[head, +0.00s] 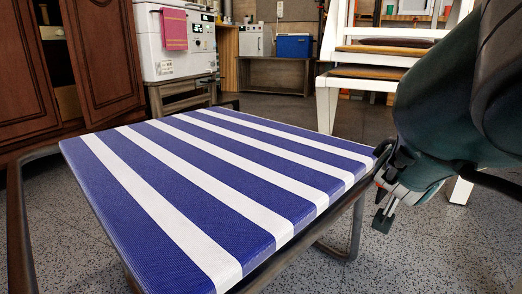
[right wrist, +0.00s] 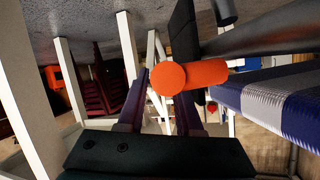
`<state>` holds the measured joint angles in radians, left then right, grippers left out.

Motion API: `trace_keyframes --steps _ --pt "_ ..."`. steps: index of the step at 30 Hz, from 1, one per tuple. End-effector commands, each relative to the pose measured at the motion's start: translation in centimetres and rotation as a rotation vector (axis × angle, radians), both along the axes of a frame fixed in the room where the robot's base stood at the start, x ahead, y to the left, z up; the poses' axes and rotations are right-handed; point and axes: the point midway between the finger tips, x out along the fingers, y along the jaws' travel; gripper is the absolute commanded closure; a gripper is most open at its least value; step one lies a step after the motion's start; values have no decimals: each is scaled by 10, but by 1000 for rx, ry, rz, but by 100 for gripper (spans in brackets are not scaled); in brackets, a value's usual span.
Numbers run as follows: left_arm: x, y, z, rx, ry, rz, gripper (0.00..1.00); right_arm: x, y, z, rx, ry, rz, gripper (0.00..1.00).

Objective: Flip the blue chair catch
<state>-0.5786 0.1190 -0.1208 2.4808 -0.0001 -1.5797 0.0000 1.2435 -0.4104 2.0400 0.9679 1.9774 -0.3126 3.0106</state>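The blue chair (head: 200,170) has a blue-and-white striped panel, which lies nearly flat across the middle of the head view. Its striped edge also shows at the right of the right wrist view (right wrist: 270,97). An orange cylindrical piece (right wrist: 190,77), apparently the catch, sits close to the chair's grey tube (right wrist: 262,40). My right gripper (head: 386,212) is at the chair's right side. In the right wrist view its two fingers (right wrist: 160,88) are apart, with the orange piece at their tips, overlapping the right finger. I cannot tell whether they touch. My left gripper is out of view.
A brown wooden cabinet (head: 90,55) stands at the left. A white appliance with a pink towel (head: 173,29) is behind the chair. White chairs (head: 340,75) stand at the back right. Speckled floor (head: 420,255) is open at the lower right.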

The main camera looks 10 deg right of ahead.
Motion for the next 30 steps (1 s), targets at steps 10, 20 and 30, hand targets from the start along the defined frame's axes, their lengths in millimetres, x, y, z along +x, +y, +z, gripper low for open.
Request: trace_keyframes --steps 10,20,30 --pt "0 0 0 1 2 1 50 0 0 0 0 0 0 93" --pt "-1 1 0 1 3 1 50 0 -1 0 -1 -1 0 100" --pt "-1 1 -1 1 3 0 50 0 -1 1 -1 -1 0 100"
